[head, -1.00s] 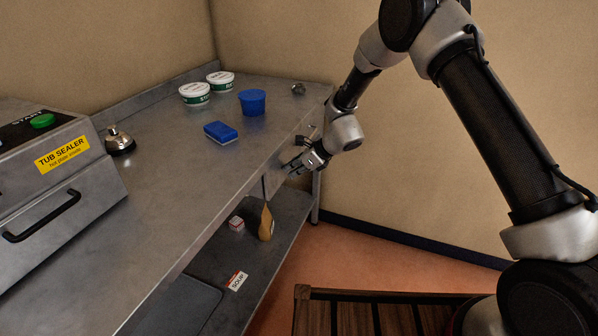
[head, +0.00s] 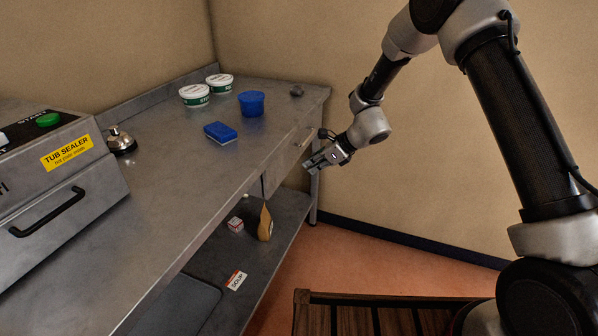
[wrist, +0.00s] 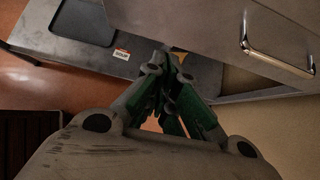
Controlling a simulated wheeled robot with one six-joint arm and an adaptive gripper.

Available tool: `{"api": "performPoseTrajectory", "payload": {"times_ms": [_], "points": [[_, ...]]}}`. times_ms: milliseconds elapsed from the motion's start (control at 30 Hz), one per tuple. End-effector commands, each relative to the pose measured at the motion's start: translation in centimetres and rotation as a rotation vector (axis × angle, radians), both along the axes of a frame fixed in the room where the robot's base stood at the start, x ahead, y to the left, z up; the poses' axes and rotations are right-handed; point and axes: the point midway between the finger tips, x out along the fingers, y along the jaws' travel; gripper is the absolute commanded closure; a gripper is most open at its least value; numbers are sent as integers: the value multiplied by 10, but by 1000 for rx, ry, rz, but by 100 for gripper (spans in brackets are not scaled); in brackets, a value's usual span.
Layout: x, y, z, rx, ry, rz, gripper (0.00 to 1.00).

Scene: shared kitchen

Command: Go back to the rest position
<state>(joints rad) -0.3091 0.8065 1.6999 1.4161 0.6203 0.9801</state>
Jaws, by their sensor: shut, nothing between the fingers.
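My gripper (head: 314,163) is shut and empty in the head view. It hangs in the air just off the front of the steel counter (head: 160,190), near the drawer (head: 288,152) at the counter's far end. In the wrist view my gripper's fingers (wrist: 172,122) are together, with nothing between them. The drawer's metal handle (wrist: 270,52) shows at the upper right of the wrist view, apart from the fingers.
The counter holds a tub sealer (head: 60,165), a bell (head: 121,141), two white tubs (head: 195,95), a blue tub (head: 252,103) and a blue sponge (head: 220,132). A brown bag (head: 265,223) and a small box (head: 236,225) stand on the lower shelf. Open floor (head: 330,255) lies at right.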

Motion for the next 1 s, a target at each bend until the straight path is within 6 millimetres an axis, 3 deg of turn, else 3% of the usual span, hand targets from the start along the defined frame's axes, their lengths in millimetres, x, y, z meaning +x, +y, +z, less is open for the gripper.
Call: {"api": "performPoseTrajectory", "payload": {"times_ms": [200,367,467,600,667,867,1000], "points": [[-8,-25,26,1,-2,0,100],[-10,-31,33,-7,-21,23,100],[-18,-33,32,-32,-83,136,100],[-68,-58,12,-120,-149,442,100],[-91,-73,18,-155,-193,594,100],[-150,-135,69,-251,-354,1010,100],[-188,-186,115,-328,-461,1264,100]]}}
